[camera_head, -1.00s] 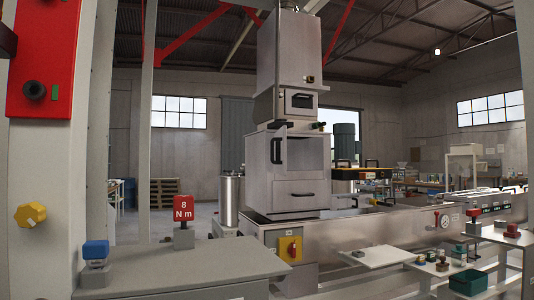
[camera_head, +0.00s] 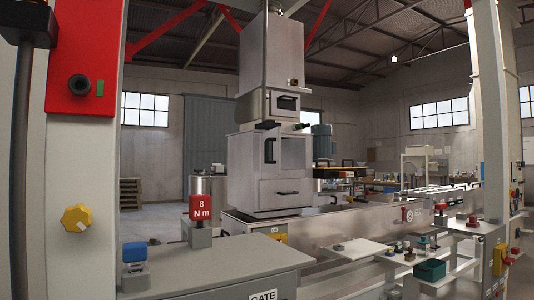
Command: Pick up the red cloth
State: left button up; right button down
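I cannot make out a red cloth in the head view. The red things that show are a block marked "8 N m" (camera_head: 201,208) on a grey stand, a red panel (camera_head: 88,55) at the upper left and small red parts on the right-hand benches. Neither of my grippers is in view.
A grey cabinet top (camera_head: 225,262) with a blue-capped item (camera_head: 134,252) fills the lower front. A tall steel machine (camera_head: 268,165) stands behind it. White shelves (camera_head: 357,249) and a dark green bin (camera_head: 429,270) are at the right. A pale post (camera_head: 489,110) rises there.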

aim_at(473, 222)
jog(key=z, duration=1.25)
jog(key=i+l+z, duration=0.3)
jog(key=i, duration=0.15)
jog(key=i+z, duration=0.3)
jog(key=i, duration=0.15)
jog(key=i+l, duration=0.15)
jog(key=i, duration=0.5)
jog(key=i+l, duration=0.2)
jog(key=i, duration=0.5)
jog(key=i+u, duration=0.25)
jog(key=u, duration=0.2)
jog(key=i+l+u, duration=0.2)
jog(key=u, duration=0.25)
jog(key=i+l+u, duration=0.2)
jog(key=u, duration=0.25)
jog(key=i+l+u, duration=0.1)
jog(key=l+u, duration=0.2)
jog(key=u, duration=0.15)
jog(key=i+l+u, duration=0.1)
jog(key=l+u, duration=0.2)
jog(key=u, duration=0.15)
